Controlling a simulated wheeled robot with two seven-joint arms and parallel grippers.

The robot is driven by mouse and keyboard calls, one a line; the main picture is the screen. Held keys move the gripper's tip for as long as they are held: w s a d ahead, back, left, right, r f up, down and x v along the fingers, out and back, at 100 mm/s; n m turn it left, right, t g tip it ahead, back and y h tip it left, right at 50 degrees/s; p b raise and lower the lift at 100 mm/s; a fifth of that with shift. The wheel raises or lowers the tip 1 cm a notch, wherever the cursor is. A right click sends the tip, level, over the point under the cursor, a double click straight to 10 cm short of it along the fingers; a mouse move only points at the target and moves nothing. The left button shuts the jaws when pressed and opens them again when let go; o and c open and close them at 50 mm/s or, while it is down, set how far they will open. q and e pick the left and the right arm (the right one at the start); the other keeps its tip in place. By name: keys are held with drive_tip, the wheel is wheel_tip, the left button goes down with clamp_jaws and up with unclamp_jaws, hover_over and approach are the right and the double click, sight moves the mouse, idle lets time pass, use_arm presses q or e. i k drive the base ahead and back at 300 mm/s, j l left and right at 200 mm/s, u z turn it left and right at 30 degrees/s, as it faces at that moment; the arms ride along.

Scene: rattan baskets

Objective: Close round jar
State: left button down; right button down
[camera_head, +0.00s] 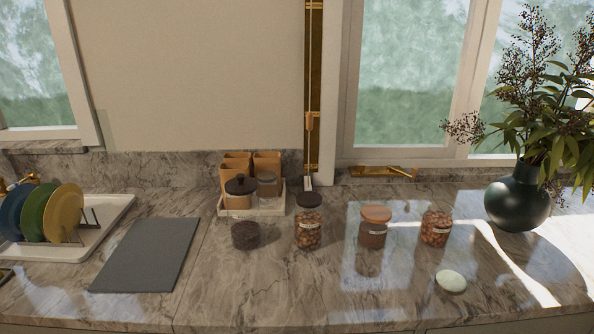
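A round glass jar (436,229) filled with brown, nut-like pieces stands upright on the counter, right of centre. No lid shows on its top. A pale green round disc (450,281), which looks like a lid, lies flat on the counter in front of it and slightly to its right, apart from the jar. Neither of my grippers is in view.
Left of the jar stand a jar with an orange-brown lid (375,227), a tall dark-lidded jar (308,221) and a low dark jar (245,235). A vase (518,202) stands right. A grey board (146,255) and dish rack (112,206) are left. The front counter is mostly clear.

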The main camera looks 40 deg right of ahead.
sight(436, 226)
drive_tip(key=z, duration=2.15)
